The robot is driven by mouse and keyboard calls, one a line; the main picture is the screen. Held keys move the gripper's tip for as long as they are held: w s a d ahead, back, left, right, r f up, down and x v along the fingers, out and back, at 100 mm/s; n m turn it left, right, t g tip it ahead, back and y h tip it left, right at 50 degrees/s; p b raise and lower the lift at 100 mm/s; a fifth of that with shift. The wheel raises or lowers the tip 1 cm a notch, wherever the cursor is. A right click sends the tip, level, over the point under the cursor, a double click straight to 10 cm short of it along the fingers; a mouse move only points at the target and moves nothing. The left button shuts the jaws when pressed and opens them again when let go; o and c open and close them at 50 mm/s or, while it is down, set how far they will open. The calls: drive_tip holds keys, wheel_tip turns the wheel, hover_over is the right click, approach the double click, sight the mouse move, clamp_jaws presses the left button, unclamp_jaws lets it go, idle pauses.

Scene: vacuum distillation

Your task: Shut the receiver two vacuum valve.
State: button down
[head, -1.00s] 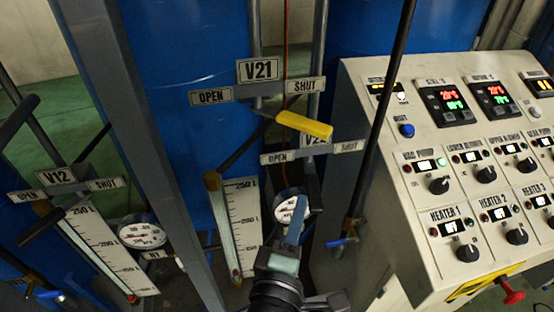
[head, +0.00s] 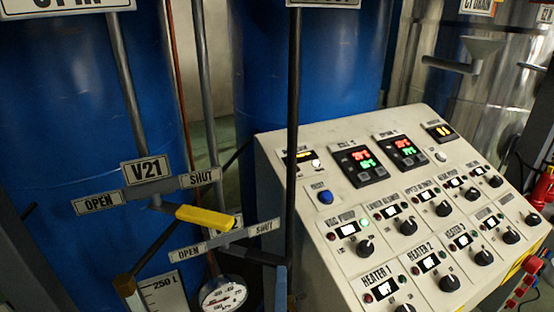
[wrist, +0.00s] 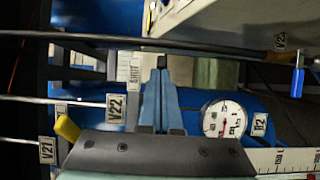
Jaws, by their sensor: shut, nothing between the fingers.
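The V21 valve has a yellow-gripped handle (head: 205,217) in the head view, pointing right and slightly down, toward its SHUT plate (head: 201,178) and away from its OPEN plate (head: 98,203). A second OPEN/SHUT plate (head: 225,241) sits just below; its tag, V22 (wrist: 116,110), is readable in the wrist view. The yellow grip also shows at the wrist view's left (wrist: 67,129). My gripper (wrist: 161,64) is shut and empty, beside the V22 tag.
A pressure gauge (head: 223,294) hangs below the plates, beside the R2 tag (wrist: 259,124). A blue valve handle (wrist: 297,81) is at the wrist view's right. The control panel (head: 270,150) stands right, behind a dark upright pipe (head: 293,110). Blue tanks (head: 70,110) stand behind.

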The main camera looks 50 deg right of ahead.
drive_tip(key=shift+s+d+r, duration=0.2)
drive_tip(key=shift+d, duration=0.15)
